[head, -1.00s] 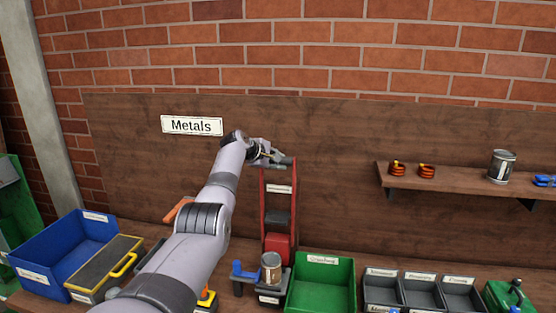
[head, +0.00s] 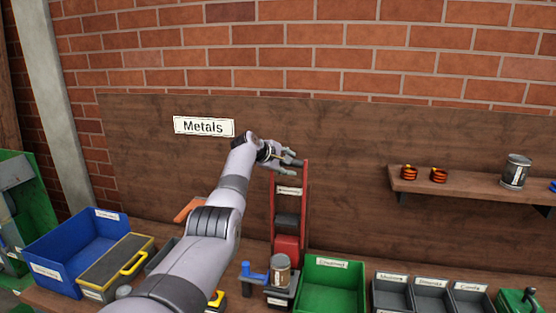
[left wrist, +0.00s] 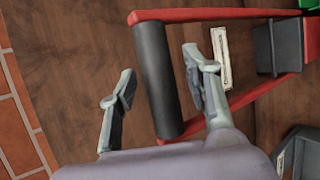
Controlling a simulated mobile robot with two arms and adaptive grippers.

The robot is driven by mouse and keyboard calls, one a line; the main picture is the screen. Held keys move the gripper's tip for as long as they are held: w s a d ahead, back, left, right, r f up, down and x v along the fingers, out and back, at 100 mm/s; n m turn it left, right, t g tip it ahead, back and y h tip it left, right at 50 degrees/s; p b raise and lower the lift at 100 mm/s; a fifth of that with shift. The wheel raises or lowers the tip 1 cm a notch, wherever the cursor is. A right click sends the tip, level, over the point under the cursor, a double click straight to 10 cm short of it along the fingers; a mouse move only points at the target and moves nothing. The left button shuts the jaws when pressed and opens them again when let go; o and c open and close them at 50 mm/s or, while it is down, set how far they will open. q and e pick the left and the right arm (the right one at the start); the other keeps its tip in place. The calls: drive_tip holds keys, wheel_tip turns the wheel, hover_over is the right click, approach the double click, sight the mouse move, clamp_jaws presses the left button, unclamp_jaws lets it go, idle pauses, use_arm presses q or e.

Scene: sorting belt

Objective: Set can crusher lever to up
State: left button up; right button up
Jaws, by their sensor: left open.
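The can crusher stands against the wooden back panel, with a red body (head: 287,246) low down. Its red lever (head: 306,205) has two long side arms rising upright, joined at the top by a dark handle bar (left wrist: 157,80). My left gripper (head: 289,162) is at the top of the lever, by the handle bar. In the left wrist view the left gripper (left wrist: 160,88) is open. The bar appears between its two fingers, with gaps on both sides. The gripper partly hides the bar in the head view. My right gripper is not in view.
A can (head: 280,270) stands in front of the crusher beside a blue part (head: 252,275). A green bin (head: 333,289) and grey bins (head: 432,293) are to the right. A shelf (head: 470,188) is at right.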

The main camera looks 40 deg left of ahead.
use_arm(q)
drive_tip(key=v, duration=1.1)
drive_tip(key=shift+s, duration=0.3)
drive_tip(key=shift+r, duration=0.15)
